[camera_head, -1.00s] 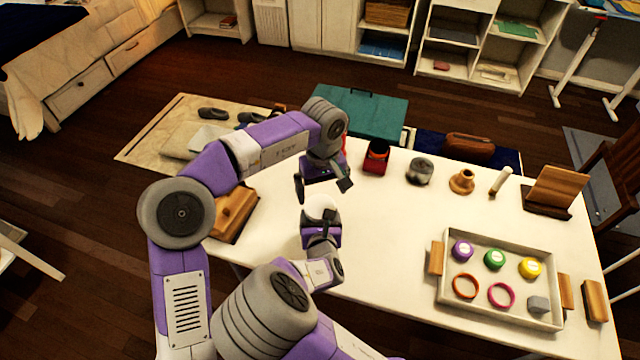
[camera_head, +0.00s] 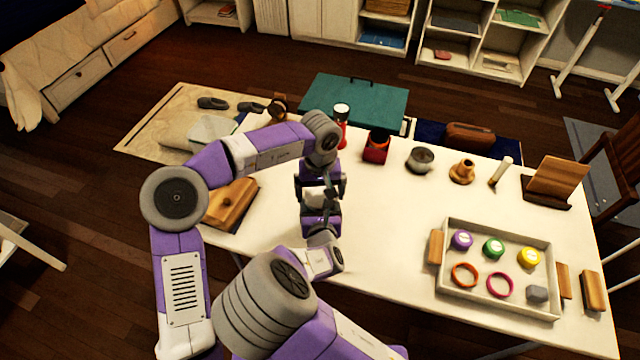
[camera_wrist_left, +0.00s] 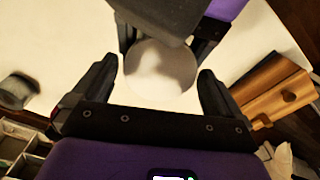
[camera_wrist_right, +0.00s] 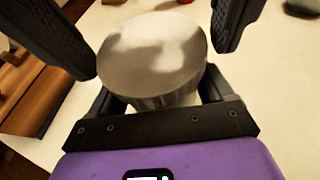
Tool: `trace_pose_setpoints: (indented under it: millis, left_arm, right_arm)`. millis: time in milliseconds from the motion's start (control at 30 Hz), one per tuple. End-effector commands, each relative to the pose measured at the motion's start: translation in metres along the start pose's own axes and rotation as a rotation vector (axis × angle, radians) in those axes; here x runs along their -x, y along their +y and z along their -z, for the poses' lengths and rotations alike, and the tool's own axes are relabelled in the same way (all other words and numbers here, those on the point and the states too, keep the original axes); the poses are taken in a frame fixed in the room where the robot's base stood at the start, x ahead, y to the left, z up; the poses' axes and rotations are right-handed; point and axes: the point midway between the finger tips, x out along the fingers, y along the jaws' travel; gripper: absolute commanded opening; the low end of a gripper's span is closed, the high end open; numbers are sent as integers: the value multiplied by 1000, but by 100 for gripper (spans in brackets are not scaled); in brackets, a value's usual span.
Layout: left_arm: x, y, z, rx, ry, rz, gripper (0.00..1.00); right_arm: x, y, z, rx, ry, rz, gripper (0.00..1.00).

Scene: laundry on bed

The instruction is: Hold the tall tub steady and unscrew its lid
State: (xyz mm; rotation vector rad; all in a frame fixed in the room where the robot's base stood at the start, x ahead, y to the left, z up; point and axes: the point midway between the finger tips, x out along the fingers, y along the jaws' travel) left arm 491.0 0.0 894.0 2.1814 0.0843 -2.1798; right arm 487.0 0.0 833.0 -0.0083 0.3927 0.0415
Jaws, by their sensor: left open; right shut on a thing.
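The tall tub shows in the right wrist view with a round, shiny grey lid (camera_wrist_right: 150,48) on top and a paler body (camera_wrist_right: 165,99) below. My right gripper (camera_head: 321,212) is shut on the tub's body and holds it upright at the table's near left part. My left gripper (camera_head: 322,192) is over it, open, with one finger on each side of the lid. Small gaps show between these fingers and the lid, which also appears as a pale disc in the left wrist view (camera_wrist_left: 160,75).
A wooden box (camera_head: 232,203) lies left of the grippers. A red holder (camera_head: 376,147), a grey jar (camera_head: 420,159) and other items line the far edge. A tray (camera_head: 446,262) with coloured lids and rings stands at the right. The table's middle is clear.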

Motion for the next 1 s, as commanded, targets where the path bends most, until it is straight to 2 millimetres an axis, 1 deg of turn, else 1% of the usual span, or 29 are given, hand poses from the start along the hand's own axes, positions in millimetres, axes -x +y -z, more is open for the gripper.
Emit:
trace_pose_setpoints:
  millis: [267, 600, 633, 767, 867, 1000]
  left_arm:
    - [-2, 0, 0, 0, 0, 1, 100]
    - [-1, 0, 0, 1, 0, 0, 48]
    - [-1, 0, 0, 1, 0, 0, 46]
    - [-1, 0, 0, 46, 0, 1, 46]
    - [-1, 0, 0, 174, 1, 1, 46]
    - [0, 0, 0, 392, 0, 0, 46]
  right_arm:
    - [0, 0, 0, 0, -1, 0, 0]
    - [0, 0, 0, 0, 0, 0, 0]
    - [0, 0, 0, 0, 0, 0, 0]
    - [0, 0, 0, 0, 0, 0, 0]
    - [0, 0, 0, 0, 0, 0, 0]
    - [0, 0, 0, 0, 0, 0, 0]
